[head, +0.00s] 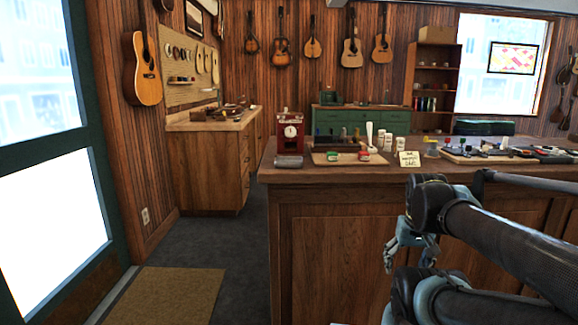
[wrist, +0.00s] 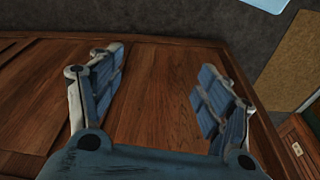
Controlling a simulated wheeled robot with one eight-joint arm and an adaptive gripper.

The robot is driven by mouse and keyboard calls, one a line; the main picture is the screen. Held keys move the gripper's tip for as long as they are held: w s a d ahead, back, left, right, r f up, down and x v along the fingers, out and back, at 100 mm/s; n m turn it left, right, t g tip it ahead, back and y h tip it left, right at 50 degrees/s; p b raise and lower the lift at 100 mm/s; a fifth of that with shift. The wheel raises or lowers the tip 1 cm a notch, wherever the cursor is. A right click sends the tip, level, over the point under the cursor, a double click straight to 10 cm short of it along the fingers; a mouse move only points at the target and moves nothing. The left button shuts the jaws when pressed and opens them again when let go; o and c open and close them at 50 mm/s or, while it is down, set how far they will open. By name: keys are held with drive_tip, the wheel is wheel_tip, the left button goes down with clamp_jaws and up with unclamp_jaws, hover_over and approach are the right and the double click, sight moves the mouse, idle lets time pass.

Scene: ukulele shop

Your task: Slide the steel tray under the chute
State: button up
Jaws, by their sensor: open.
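A small grey metal piece (head: 289,161), which looks like the steel tray, sits at the counter's front left corner. It is at the foot of a red machine (head: 290,131) with a round white dial. The chute is too small to make out, so I cannot tell whether the tray is under it. My gripper (head: 391,258) is low in front of the counter's front panel, below and to the right of the tray. In the wrist view my gripper (wrist: 160,82) is open and empty, with brown wood panelling between its fingers. The tray is not in the wrist view.
The wooden counter (head: 330,200) bears a board (head: 325,158) with small tins, white cups (head: 387,142), a yellow note (head: 409,159) and several tools at right. Dark floor is free left of the counter. A brown mat (head: 165,296) lies by the door.

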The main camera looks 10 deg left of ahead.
drive_tip(key=w+a+r, duration=0.1)
drive_tip(key=r, duration=0.1)
drive_tip(key=w+a+r, duration=0.1)
drive_tip(key=w+r, duration=0.1)
drive_tip(key=r, duration=0.1)
drive_tip(key=w+a+r, duration=0.1)
drive_tip(key=w+r, duration=0.1)
drive_tip(key=shift+a+r, duration=0.3)
drive_tip(key=shift+r, duration=0.05)
clamp_jaws()
wheel_tip(320, 180, up, 23)
drive_tip(key=g, duration=0.2)
hover_over(285, 171)
drive_tip(key=s, duration=0.4)
drive_tip(key=shift+n, duration=0.4)
drive_tip(key=f, duration=0.3)
drive_tip(key=w+f, duration=0.1)
drive_tip(key=f, duration=0.2)
drive_tip(key=w+f, duration=0.1)
drive_tip(key=f, duration=0.3)
drive_tip(key=shift+w+d, duration=0.15)
drive_tip(key=shift+w, duration=0.65)
